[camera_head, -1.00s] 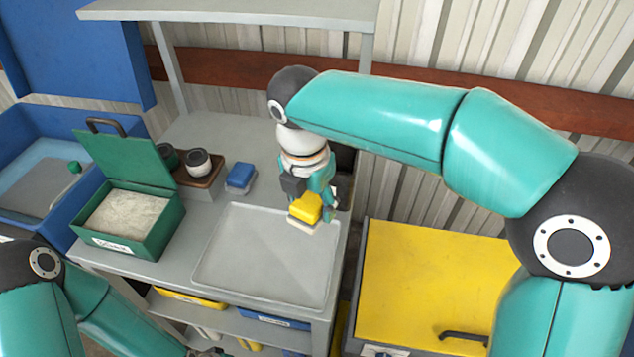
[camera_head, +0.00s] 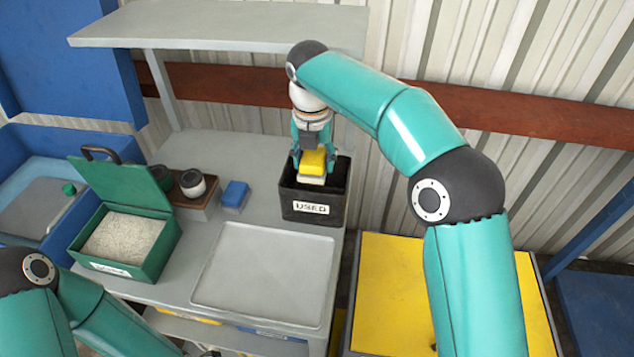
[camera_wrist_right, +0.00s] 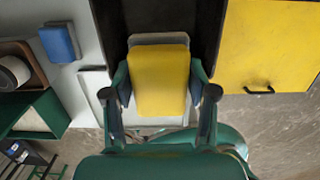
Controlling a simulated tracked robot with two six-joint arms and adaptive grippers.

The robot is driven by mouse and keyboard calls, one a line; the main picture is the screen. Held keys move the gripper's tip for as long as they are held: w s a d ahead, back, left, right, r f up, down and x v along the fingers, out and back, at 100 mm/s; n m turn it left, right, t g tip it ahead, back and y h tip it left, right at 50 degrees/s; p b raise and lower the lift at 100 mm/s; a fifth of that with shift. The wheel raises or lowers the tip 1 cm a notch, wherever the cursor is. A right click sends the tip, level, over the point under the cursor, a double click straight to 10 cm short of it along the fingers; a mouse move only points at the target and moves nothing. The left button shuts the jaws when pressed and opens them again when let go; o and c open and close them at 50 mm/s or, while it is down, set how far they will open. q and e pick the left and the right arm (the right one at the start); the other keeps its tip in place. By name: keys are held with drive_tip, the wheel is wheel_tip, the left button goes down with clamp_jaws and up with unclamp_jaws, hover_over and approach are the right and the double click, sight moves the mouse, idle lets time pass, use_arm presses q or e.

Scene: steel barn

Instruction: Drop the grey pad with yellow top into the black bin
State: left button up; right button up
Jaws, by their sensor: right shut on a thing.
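The grey pad with yellow top (camera_head: 314,163) is held in my right gripper (camera_head: 312,168), over the opening of the black bin. In the right wrist view the pad (camera_wrist_right: 159,80) sits between the two fingers of my right gripper (camera_wrist_right: 160,95), yellow face towards the camera. The black bin (camera_head: 309,206), labelled USED, stands on the grey bench behind the tray. Its dark walls (camera_wrist_right: 208,30) show on both sides of the pad in the wrist view. My left arm is at the lower left, but its gripper is not clearly visible.
A grey tray (camera_head: 265,275) lies empty in front of the bin. A blue pad (camera_head: 235,194) and a brown block with dark cups (camera_head: 192,184) stand to the left. The open green box (camera_head: 124,240) holds pale grains. A shelf (camera_head: 220,24) spans above the bench.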

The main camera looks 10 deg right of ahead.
drive_tip(key=shift+w+d+r+p, duration=0.1)
drive_tip(key=shift+w+d+p, duration=0.15)
drive_tip(key=shift+w, duration=0.3)
drive_tip(key=shift+w+d+r+p, duration=0.1)
drive_tip(key=shift+w+d+p, duration=0.15)
drive_tip(key=shift+w, duration=0.25)
drive_tip(key=shift+w+f+b, duration=0.1)
drive_tip(key=shift+f+b, duration=0.5)
drive_tip(key=shift+f, duration=5.6)
drive_tip(key=shift+f, duration=0.6)
drive_tip(key=o, duration=1.2)
drive_tip(key=shift+o, duration=0.2)
